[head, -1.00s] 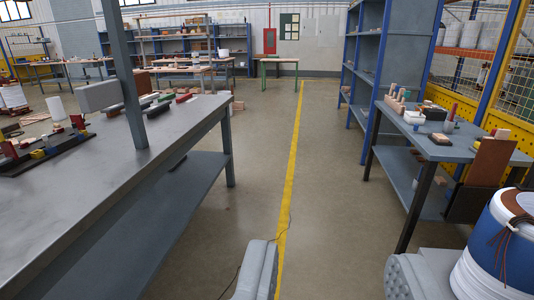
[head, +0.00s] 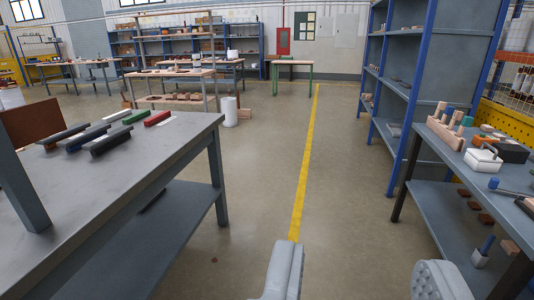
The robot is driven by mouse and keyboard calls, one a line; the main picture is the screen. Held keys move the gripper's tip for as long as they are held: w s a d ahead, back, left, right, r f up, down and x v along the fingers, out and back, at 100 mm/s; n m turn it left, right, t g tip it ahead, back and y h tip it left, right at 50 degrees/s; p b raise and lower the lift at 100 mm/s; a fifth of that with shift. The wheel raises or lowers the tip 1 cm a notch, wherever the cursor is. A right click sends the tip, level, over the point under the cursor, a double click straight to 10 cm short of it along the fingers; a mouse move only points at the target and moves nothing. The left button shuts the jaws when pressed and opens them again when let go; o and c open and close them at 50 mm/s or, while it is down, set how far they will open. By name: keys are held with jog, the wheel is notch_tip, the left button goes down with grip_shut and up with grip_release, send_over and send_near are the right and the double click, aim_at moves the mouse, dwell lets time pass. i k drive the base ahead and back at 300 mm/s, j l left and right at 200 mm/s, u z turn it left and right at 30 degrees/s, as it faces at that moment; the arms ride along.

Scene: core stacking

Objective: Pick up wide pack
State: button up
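My gripper (head: 358,268) shows at the bottom edge as two grey padded fingers set wide apart. It is open, with nothing between the fingers but floor. I cannot tell which thing is the wide pack. Several long bars lie on the left bench (head: 180,150): a red bar (head: 157,118), a green bar (head: 134,117), a blue and dark bar (head: 87,138), and dark grey bars (head: 111,144) and (head: 63,134). They are well ahead and left of my gripper, apart from it.
A right bench (head: 440,200) holds a wooden block with pegs (head: 446,132), a white lidded box (head: 483,159) and a dark box (head: 510,152). A blue-framed shelf (head: 440,75) stands behind it. The aisle floor along the yellow line (head: 305,170) is clear.

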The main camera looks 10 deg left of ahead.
aim_at(71, 129)
jog(key=i+u, duration=0.15)
jog(key=i, duration=0.7)
jog(key=i+l+u, duration=0.1)
jog(key=i, duration=0.7)
jog(key=i+j+u, duration=0.1)
jog(key=i+u, duration=0.65)
jog(key=u, duration=0.15)
jog(key=i+l+u, duration=0.15)
jog(key=i+u, duration=0.2)
jog(key=u, duration=0.15)
jog(key=i+u, duration=0.45)
jog(key=u, duration=0.15)
